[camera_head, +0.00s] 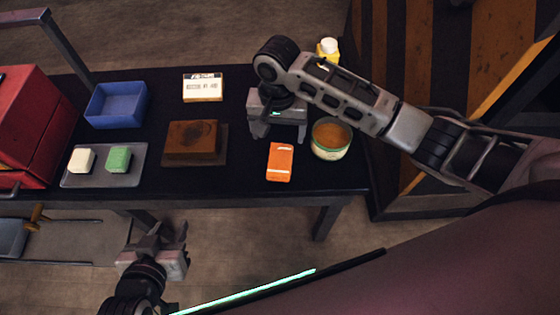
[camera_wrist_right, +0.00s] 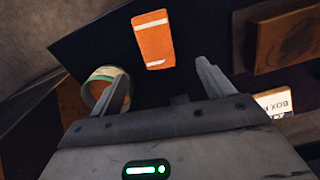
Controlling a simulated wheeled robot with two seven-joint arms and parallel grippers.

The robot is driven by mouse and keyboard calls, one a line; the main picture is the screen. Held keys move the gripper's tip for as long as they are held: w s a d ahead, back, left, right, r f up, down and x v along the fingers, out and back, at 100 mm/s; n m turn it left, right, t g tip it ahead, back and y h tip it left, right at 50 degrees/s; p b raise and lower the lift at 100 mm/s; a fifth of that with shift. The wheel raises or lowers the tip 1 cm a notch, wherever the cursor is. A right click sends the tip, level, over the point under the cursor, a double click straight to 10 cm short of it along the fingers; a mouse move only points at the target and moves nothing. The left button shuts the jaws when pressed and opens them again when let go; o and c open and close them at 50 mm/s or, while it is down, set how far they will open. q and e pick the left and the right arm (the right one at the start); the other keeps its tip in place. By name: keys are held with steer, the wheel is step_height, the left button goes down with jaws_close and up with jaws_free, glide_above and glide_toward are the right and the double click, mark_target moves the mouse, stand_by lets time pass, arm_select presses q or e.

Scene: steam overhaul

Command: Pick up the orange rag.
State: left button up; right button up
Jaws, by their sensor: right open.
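The orange rag (camera_head: 280,162) lies flat on the black table, near its front edge. It is a small orange rectangle with white stripes near its ends. My right gripper (camera_head: 277,134) is above the table, just behind the rag in the head view. In the right wrist view the rag (camera_wrist_right: 153,40) shows beyond the two spread fingers (camera_wrist_right: 165,82), with nothing between them. My left gripper (camera_head: 168,237) is in front of the table, below its front edge and away from the rag. Its fingers look spread apart and empty.
A round tin (camera_head: 331,139) stands close to the right of the rag. A brown block (camera_head: 192,138) on a board lies to its left. A white box (camera_head: 203,87), blue bin (camera_head: 116,104), grey tray (camera_head: 104,178) and yellow bottle (camera_head: 328,51) are around. A red case (camera_head: 40,125) stands far left.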

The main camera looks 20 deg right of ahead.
mark_target(280, 157)
step_height(280, 157, down, 4)
steer(key=shift+r, duration=0.15)
steer(key=shift+s+d+f+b, duration=0.1)
steer(key=shift+s+f+b, duration=0.15)
steer(key=shift+f, duration=1.1)
steer(key=shift+s+d+f+b, duration=0.1)
steer(key=shift+s+f+b, duration=0.1)
steer(key=shift+f, duration=1.15)
steer(key=shift+c, duration=0.3)
steer(key=c, duration=1)
